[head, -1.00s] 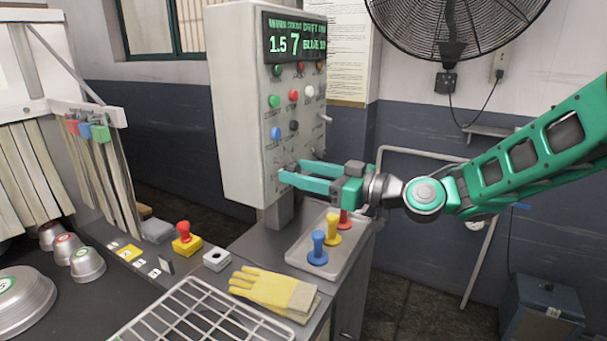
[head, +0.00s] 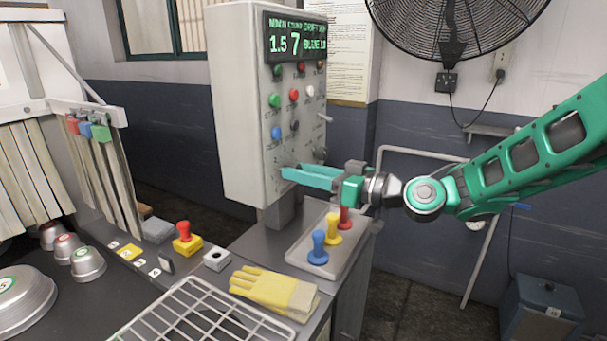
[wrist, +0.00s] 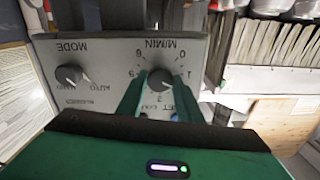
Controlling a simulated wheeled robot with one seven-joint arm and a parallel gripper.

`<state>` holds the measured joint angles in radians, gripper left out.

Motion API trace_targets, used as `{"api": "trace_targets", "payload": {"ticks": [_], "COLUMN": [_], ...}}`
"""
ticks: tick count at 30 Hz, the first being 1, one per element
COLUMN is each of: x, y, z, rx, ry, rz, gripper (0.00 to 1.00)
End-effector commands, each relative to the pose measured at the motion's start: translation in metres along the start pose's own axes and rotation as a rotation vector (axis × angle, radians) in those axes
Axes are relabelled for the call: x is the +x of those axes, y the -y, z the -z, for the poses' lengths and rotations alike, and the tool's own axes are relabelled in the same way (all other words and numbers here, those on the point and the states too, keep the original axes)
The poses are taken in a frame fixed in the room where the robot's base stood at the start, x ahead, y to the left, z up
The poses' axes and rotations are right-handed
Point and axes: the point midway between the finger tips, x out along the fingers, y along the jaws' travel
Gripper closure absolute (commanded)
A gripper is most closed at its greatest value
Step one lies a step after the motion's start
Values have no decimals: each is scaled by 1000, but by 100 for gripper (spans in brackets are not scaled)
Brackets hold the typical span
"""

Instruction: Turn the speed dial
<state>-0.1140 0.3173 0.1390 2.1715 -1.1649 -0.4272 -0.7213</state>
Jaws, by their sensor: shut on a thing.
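The control panel (head: 240,110) is a grey box with a lit green display (head: 296,38) at its top and several coloured buttons below. In the wrist view the speed dial (wrist: 160,82) is a dark round knob with a white pointer mark, ringed by numbers and labelled M/MIN. My gripper (head: 284,172) reaches the panel's lower face from the right. In the wrist view its two green fingers (wrist: 160,90) lie on either side of the dial and are shut on it. In the head view the fingers hide the dial.
A second knob labelled MODE (wrist: 70,75) sits beside the dial. Below the panel, a grey tray (head: 300,255) holds blue, yellow and red stamp-like pegs. Yellow gloves (head: 265,288), a wire rack (head: 190,315) and a red emergency button (head: 184,230) stand on the bench.

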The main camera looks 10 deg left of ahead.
Motion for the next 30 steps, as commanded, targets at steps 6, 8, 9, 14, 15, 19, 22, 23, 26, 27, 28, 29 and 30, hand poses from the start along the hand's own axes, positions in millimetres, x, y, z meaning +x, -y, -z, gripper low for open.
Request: {"api": "trace_targets", "payload": {"ticks": [6, 8, 9, 14, 15, 19, 22, 23, 26, 27, 28, 29, 30], "x": [-1, -1, -1, -1, -2, -13, -29, -35, -54, -62, -68, -73, -79], "y": [-3, -2, -2, -2, -2, -3, -3, -3, -4, -4, -4, -4, -4], "z": [1, 1, 1, 0, 0, 0, 0, 0, 0, 0, 0, 0, 0], "rx": [-3, -3, -3, -3, -3, -2, -2, -1, 0, 0, -1, -1, -1], "ry": [-2, -1, -1, -1, -1, 0, 0, 0, 0, -1, 0, 0, -1], "rz": [-6, -5, -5, -4, -4, -7, -7, -8, -9, -9, -10, -9, -9], "gripper": [51, 51, 51, 51, 51, 51, 51, 51, 51, 51, 51, 51, 51]}}
